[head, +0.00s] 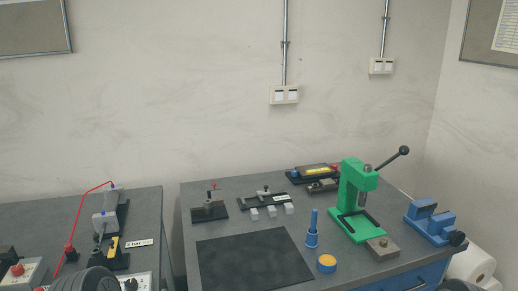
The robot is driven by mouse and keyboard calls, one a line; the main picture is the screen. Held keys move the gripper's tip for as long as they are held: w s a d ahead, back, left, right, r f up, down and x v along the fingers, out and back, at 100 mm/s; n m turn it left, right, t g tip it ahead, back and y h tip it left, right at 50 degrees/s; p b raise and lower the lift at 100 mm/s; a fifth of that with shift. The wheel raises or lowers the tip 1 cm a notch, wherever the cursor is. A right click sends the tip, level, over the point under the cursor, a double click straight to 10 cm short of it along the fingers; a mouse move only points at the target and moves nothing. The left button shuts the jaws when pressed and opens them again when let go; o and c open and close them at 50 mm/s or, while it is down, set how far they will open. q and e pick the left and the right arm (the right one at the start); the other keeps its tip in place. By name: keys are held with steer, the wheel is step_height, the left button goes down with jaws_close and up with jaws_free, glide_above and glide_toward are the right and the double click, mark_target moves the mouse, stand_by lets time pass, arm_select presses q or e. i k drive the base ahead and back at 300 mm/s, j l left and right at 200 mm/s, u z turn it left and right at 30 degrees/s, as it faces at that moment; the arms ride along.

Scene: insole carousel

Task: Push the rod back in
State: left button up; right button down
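No rod that I can single out as the task's rod shows in the head view. An upright blue peg on a round base (313,226) stands near the front of the right table. A green hand press (355,203) stands to its right, with a dark lever (389,160) sloping up to the right and ending in a black ball. Neither of my grippers is in view.
The right grey table (210,187) carries a black mat (254,258), a blue vise-like fixture (432,221), an orange-topped blue puck (327,263), a metal block (382,248) and small dark fixtures at the back. The left table (45,212) holds devices with a red lead.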

mark_target(98, 237)
steer(key=u, duration=1.3)
steer(key=l+u, duration=0.3)
steer(key=k+j, duration=0.05)
steer(key=j, duration=0.05)
